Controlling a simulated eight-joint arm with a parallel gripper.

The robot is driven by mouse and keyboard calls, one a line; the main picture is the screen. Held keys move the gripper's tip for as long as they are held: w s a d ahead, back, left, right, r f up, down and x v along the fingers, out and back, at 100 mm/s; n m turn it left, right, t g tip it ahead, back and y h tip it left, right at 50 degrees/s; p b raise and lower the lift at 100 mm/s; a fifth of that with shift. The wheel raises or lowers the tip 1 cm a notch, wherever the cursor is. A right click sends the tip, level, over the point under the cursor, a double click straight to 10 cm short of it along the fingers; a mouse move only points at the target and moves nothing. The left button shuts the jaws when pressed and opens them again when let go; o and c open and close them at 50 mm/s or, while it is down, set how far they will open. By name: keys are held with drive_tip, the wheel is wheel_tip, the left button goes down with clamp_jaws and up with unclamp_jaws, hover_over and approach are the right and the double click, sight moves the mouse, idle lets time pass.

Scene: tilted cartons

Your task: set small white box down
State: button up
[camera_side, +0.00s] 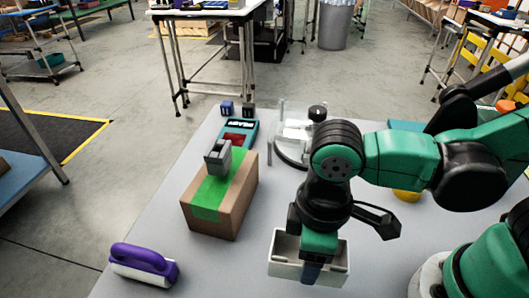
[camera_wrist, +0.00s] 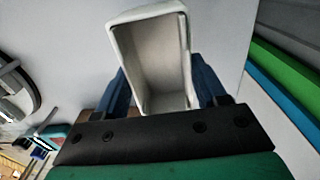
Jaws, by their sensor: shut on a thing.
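The small white box (camera_side: 283,268) is open-topped and empty inside as far as I can see. In the side view it is at the lower middle, close to the grey table top (camera_side: 155,232). I cannot tell whether its base touches the table. My gripper (camera_side: 311,272) is above and around the box and shut on it. In the wrist view the white box (camera_wrist: 152,60) is between the two blue fingers of my gripper (camera_wrist: 160,88), with its open mouth showing. The far finger is hidden in the side view.
A brown carton (camera_side: 240,205) with green tape and a grey item (camera_side: 218,155) on top stands left of my gripper. A purple-handled brush (camera_side: 142,262) lies at front left. A teal device (camera_side: 238,133) and a round-based instrument (camera_side: 296,140) are behind. Table between brush and box is clear.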

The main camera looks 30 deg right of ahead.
drive_tip(key=shift+f, duration=2.5)
drive_tip(key=o, duration=1.2)
drive_tip(key=shift+f, duration=0.15)
drive_tip(key=shift+o, duration=0.2)
wheel_tip(320, 180, up, 12)
drive_tip(key=w+d+m+t, duration=0.3)
drive_tip(key=w+d+m, duration=0.1)
drive_tip(key=d, duration=0.3)
drive_tip(key=w+d+m+t, duration=0.4)
drive_tip(key=d+m, duration=0.1)
drive_tip(key=d, duration=0.3)
drive_tip(key=shift+w+d, duration=0.3)
drive_tip(key=shift+w, duration=0.05)
